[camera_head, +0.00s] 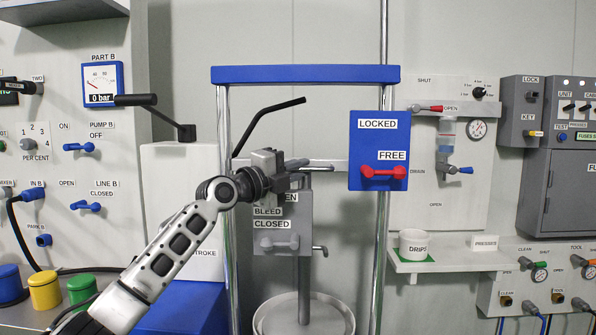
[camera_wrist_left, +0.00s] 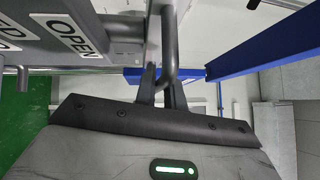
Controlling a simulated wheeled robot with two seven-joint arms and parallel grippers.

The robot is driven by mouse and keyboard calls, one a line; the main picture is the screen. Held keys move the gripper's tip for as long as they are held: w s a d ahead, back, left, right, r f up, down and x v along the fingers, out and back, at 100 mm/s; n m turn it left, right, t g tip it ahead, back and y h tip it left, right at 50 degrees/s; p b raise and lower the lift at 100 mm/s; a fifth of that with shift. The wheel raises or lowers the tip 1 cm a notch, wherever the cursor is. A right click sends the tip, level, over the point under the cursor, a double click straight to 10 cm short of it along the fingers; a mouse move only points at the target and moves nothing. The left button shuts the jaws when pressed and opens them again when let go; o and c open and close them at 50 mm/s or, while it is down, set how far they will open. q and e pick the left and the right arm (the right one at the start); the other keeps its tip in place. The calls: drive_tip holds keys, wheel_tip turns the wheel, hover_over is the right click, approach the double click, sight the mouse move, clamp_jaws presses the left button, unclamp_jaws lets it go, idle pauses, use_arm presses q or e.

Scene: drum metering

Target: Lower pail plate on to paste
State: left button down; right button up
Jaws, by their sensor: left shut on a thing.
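A white pail (camera_head: 343,322) stands at the bottom centre, and a grey rod (camera_head: 304,275) runs down into it. The pail plate and the paste cannot be made out. Above the pail, a grey box (camera_head: 299,212) has labels for open, bleed and closed, with a grey lever (camera_head: 279,243) at closed. My left gripper (camera_head: 298,165) is at the top of this box, shut on a grey bent handle. In the left wrist view the handle (camera_wrist_left: 168,35) passes between the fingers (camera_wrist_left: 163,88). My right gripper is not in view.
A blue-topped chrome frame (camera_head: 305,74) surrounds the box. On its right post, a blue panel (camera_head: 378,142) carries a red lever (camera_head: 383,171) below the word free. A black bent lever (camera_head: 268,122) rises behind my gripper. A drips cup (camera_head: 413,242) stands on a right shelf.

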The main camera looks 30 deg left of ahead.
use_arm(q)
drive_tip(key=shift+f, duration=0.15)
drive_tip(key=c, duration=1.5)
unclamp_jaws()
